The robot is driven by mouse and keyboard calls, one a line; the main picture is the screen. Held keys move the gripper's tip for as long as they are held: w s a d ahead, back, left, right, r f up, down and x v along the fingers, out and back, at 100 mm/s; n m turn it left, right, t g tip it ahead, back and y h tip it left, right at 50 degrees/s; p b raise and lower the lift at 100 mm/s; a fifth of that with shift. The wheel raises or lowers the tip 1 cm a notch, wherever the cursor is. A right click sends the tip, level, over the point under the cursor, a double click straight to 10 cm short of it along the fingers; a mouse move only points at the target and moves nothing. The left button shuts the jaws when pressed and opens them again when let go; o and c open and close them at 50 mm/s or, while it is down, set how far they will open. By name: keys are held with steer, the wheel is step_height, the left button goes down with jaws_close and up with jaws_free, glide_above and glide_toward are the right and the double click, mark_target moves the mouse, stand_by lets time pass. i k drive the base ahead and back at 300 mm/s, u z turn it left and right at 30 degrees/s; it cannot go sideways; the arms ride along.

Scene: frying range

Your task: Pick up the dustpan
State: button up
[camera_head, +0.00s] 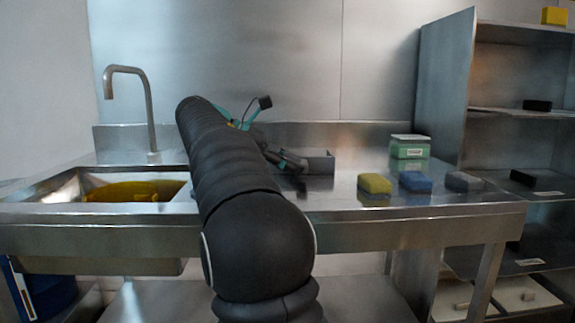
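A grey, box-shaped metal thing (319,162) sits on the steel counter just right of my arm. It may be the dustpan, but its left part is hidden and I cannot be sure. My gripper (288,162) shows as dark parts at the far end of my black arm, close to the left side of the grey thing. I cannot tell whether it touches it. The fingertips are too small and covered to show whether they are open or shut. Teal and black parts with a thin cable stick up behind my arm.
The steel counter (440,205) holds a yellow sponge (374,184), a blue sponge (415,182), a grey sponge (463,181) and a green tub (409,147). A sink (60,197) with something yellow (135,191) and a tall faucet (150,110) is left. Shelving (447,90) stands right.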

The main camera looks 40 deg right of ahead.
mark_target(314, 165)
steer(key=u, duration=0.05)
steer(key=i, duration=0.8)
steer(key=z, duration=0.9)
